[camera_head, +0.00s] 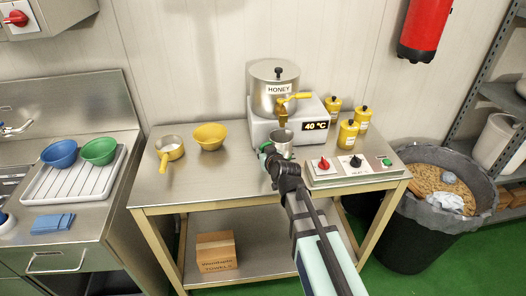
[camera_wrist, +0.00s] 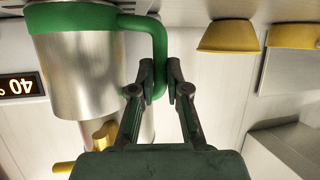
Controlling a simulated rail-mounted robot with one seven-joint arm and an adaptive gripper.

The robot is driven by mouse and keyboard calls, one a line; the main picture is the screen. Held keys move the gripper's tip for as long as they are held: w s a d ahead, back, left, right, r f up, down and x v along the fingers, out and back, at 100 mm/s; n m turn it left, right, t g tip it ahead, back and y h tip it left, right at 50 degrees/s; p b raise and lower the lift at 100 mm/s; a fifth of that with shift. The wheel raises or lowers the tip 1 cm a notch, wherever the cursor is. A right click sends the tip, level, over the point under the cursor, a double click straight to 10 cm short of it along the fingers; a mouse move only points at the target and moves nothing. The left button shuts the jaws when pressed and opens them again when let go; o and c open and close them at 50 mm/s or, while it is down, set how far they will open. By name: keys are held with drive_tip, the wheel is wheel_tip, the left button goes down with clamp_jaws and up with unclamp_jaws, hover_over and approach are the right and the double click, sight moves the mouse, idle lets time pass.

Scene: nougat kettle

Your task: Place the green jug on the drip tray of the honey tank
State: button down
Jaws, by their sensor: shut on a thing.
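The green jug (camera_head: 284,150), a steel cup with green trim, stands upright in front of the honey tank (camera_head: 268,97), below its yellow tap (camera_head: 284,104). In the wrist view, which is upside down, the jug (camera_wrist: 85,75) is at the left with its green handle (camera_wrist: 158,35) towards me. My gripper (camera_wrist: 160,84) is shut on this handle, one finger on each side. In the head view my gripper (camera_head: 270,155) reaches the jug from the front. The drip tray is not clearly visible; I cannot tell whether the jug touches it.
A control box (camera_head: 352,172) with knobs is close on the right. Several yellow jars (camera_head: 347,136) stand behind it. A yellow bowl (camera_head: 209,136) and a yellow-handled pan (camera_head: 169,149) stand at the left. The steel table (camera_head: 210,180) is clear in the front left.

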drive_tip(key=shift+f, duration=0.1)
drive_tip(key=c, duration=1.2)
unclamp_jaws()
drive_tip(key=shift+o, duration=0.2)
drive_tip(key=b+v, duration=0.2)
drive_tip(key=v, duration=0.5)
drive_tip(key=shift+s+r, duration=0.2)
drive_tip(key=shift+r, duration=0.05)
drive_tip(key=shift+d, duration=0.1)
